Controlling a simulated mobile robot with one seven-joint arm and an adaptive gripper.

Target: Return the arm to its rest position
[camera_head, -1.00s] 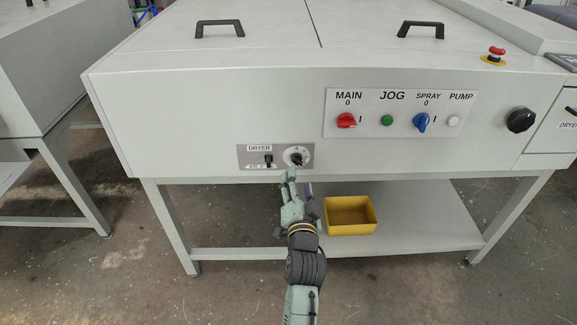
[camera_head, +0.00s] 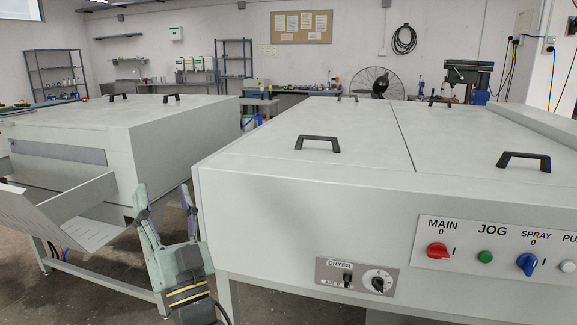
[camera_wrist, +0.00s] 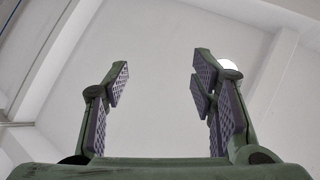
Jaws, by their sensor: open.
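My gripper (camera_head: 166,212) points upward at the lower left of the machine in the head view. Its two fingers are spread apart with nothing between them. The wrist view shows the same open gripper (camera_wrist: 160,95) with only pale wall or ceiling beyond it. The gripper stands left of the machine's front corner, apart from the dryer panel (camera_head: 330,265) with its dark switch (camera_head: 347,280) and round knob (camera_head: 378,281). I cannot tell how near it is to the machine's side.
The large pale plate processor (camera_head: 290,200) fills the right, with a red knob (camera_head: 437,250), green button (camera_head: 485,257) and blue knob (camera_head: 527,264). A second machine (camera_head: 120,125) with a sloping tray (camera_head: 75,205) stands left behind my gripper. A floor gap lies between them.

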